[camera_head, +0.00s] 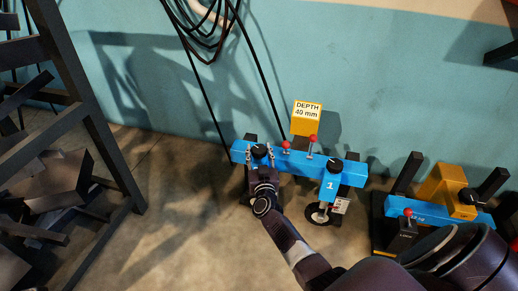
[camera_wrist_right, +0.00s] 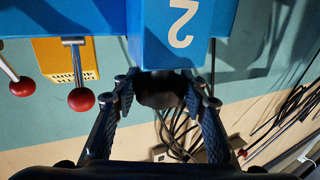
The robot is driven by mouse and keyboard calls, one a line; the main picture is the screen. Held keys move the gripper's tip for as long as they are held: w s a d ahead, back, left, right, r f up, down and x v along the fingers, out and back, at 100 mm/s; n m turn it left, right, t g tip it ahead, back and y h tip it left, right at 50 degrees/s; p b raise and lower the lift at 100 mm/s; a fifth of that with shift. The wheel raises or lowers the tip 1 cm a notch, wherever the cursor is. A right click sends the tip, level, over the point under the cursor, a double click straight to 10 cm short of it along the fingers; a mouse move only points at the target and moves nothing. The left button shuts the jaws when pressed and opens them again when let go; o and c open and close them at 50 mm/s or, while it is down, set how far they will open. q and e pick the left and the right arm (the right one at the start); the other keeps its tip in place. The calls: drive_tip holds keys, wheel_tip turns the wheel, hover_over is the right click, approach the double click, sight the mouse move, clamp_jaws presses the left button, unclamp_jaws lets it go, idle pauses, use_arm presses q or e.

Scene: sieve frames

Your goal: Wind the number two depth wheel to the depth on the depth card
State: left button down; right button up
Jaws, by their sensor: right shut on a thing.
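The number two depth wheel is a black round knob (camera_head: 259,150) at the left end of a blue beam (camera_head: 297,163). In the right wrist view the dark wheel (camera_wrist_right: 161,90) sits under a blue block marked 2 (camera_wrist_right: 178,32). My right gripper (camera_head: 261,157) is shut on this wheel, one finger on each side; it also shows in the wrist view (camera_wrist_right: 160,95). The yellow depth card (camera_head: 306,118) stands behind the beam and reads DEPTH 40 mm. The wheel's depth scale cannot be made out. My left gripper is not in view.
A second black knob (camera_head: 335,165) sits above the arm marked 1 (camera_head: 330,186). Red-ball levers (camera_head: 313,139) stand between the knobs. A blue and yellow machine (camera_head: 440,190) is at right, a dark rack (camera_head: 88,120) at left. Cables hang behind.

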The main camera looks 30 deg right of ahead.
drive_tip(key=shift+f, duration=0.1)
drive_tip(key=o, duration=1.2)
drive_tip(key=shift+s, duration=0.1)
drive_tip(key=v, duration=1.2)
